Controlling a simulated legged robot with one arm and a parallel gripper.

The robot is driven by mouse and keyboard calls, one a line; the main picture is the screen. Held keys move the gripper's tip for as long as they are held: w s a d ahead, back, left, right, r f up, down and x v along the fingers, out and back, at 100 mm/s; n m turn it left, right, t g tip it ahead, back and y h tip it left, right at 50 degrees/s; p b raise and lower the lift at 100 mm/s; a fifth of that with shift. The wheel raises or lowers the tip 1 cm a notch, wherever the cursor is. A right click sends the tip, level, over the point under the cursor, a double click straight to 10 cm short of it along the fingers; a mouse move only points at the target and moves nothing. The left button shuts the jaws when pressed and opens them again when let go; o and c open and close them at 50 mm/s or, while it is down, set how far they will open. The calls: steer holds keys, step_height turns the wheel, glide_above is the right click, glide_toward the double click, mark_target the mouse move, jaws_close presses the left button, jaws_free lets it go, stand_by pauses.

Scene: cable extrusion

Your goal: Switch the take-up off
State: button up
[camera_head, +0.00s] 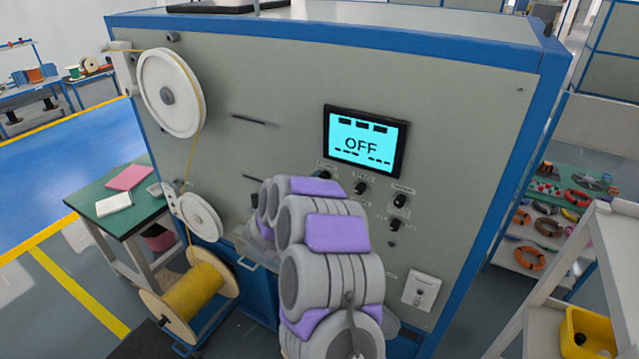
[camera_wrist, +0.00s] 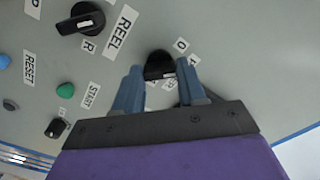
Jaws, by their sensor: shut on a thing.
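The take-up machine's grey panel (camera_head: 260,100) carries a screen (camera_head: 366,142) that reads OFF. In the wrist view my gripper (camera_wrist: 159,72) has its two blue-grey fingers on either side of a black rotary knob (camera_wrist: 158,60), shut on it. The letter O and another mark stand by the knob; a label below it is mostly hidden by the fingers. The knob's exact pointing direction is hard to tell. In the head view my arm hides the gripper and this knob.
Close by in the wrist view are a black REEL switch (camera_wrist: 82,18), a green START button (camera_wrist: 65,90) and a blue RESET button (camera_wrist: 4,62). In the head view, a yellow cable spool (camera_head: 190,290) stands at lower left and a white shelf cart (camera_head: 610,235) at right.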

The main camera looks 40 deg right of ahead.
steer(key=shift+s+f, duration=0.1)
steer(key=shift+f, duration=0.35)
steer(key=o, duration=0.7)
steer(key=shift+c, duration=0.2)
steer(key=o, duration=0.3)
steer(key=shift+w+r, duration=0.1)
steer(key=shift+w, duration=0.1)
steer(key=shift+o, duration=0.5)
steer(key=shift+s+r, duration=0.1)
steer(key=shift+r, duration=0.1)
steer(key=shift+a, duration=0.15)
steer(key=b+v, duration=0.2)
steer(key=v, duration=1.5)
steer(key=shift+a+f, duration=0.1)
